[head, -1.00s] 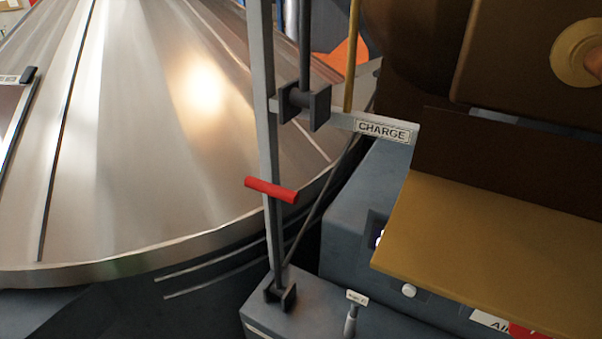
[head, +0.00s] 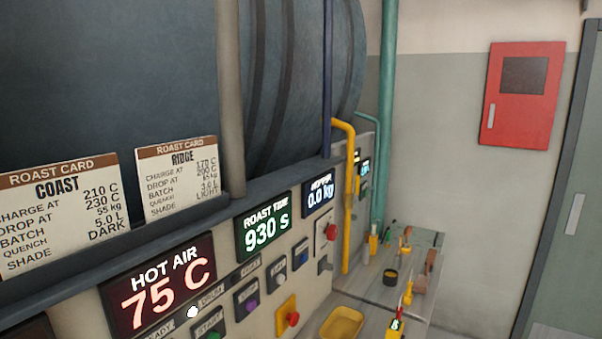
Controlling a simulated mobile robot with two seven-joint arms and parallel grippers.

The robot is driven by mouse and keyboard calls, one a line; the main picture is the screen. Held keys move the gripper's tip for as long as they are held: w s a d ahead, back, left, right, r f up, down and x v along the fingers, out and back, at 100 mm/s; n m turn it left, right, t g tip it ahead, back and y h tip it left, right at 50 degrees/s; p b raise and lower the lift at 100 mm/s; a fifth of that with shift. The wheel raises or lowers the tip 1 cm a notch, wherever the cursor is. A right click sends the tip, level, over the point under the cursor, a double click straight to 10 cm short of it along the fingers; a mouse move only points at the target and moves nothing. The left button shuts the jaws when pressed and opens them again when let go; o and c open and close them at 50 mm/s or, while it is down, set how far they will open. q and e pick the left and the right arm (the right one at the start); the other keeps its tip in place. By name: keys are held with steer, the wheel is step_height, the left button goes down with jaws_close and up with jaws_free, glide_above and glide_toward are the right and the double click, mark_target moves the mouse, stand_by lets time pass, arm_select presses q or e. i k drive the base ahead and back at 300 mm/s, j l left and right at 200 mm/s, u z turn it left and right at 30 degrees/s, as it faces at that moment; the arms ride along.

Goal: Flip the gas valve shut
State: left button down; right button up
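A yellow pipe (head: 348,210) runs down the right end of the control panel (head: 262,302) in the head view, bending over at its top. It looks like a gas line. A small yellow piece (head: 357,185) sits against its right side; I cannot tell if it is the gas valve's handle or how it is turned. Neither of my grippers is in view.
The panel has a hot air display (head: 160,283) reading 75 C, a roast time display (head: 264,227) reading 930 s, and several buttons. A bench (head: 400,290) beyond holds small tools and a yellow tray (head: 341,325). A red wall cabinet (head: 520,93) hangs at right.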

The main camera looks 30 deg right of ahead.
mark_target(357, 184)
steer(key=i+l+z, duration=0.2)
steer(key=l+z, duration=0.2)
steer(key=i+l+z, duration=0.6)
steer(key=l+z, duration=0.15)
steer(key=i+l+z, duration=0.1)
steer(key=i+l, duration=0.6)
steer(key=i, duration=0.25)
steer(key=i+l+z, duration=0.15)
steer(key=i+l, duration=0.2)
steer(key=i, duration=0.15)
